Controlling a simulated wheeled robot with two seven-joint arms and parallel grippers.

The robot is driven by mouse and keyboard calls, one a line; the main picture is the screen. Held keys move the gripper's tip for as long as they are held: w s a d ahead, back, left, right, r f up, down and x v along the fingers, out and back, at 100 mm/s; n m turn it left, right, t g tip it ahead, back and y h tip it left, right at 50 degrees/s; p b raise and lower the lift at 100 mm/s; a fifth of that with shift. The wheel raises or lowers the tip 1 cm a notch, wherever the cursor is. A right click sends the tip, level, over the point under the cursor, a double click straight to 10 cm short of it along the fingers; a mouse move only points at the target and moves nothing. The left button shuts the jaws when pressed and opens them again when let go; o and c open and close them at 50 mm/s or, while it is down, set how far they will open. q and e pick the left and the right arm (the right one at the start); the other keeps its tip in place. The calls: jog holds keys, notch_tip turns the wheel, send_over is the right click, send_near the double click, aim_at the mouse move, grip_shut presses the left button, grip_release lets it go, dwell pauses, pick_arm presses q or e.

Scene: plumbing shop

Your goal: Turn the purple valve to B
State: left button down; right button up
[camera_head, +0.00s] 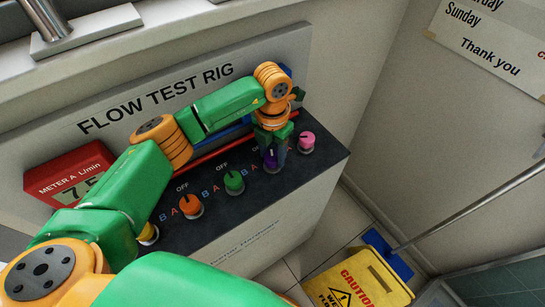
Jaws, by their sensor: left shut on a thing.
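The purple valve (271,163) is a small knob on the dark top of the flow test rig (160,240), between the green valve and the pink valve. My left gripper (273,150) points down over the purple valve and is shut on it. The fingers hide much of the knob and most of the marks around it. I cannot tell which mark it points to. My right gripper is not in view.
Along the same panel stand an orange valve (190,206), a green valve (234,182), a pink valve (306,142) and a mostly hidden yellow valve (149,234). A red meter (70,173) is at the left. A yellow caution sign (358,283) stands on the floor.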

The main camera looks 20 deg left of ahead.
aim_at(272, 156)
pick_arm(q)
jog(key=m+b, duration=0.2)
jog(key=m, duration=0.1)
jog(key=shift+f+m, duration=0.15)
jog(key=shift+m, duration=0.15)
jog(key=shift+m+b, duration=1.2)
jog(key=shift+m, duration=0.5)
jog(key=shift+r, duration=0.2)
jog(key=shift+c, duration=1.4)
grip_release()
notch_tip(272, 156, up, 7)
jog(key=shift+f+b, duration=0.2)
jog(key=shift+b, duration=0.6)
jog(key=shift+r, duration=0.3)
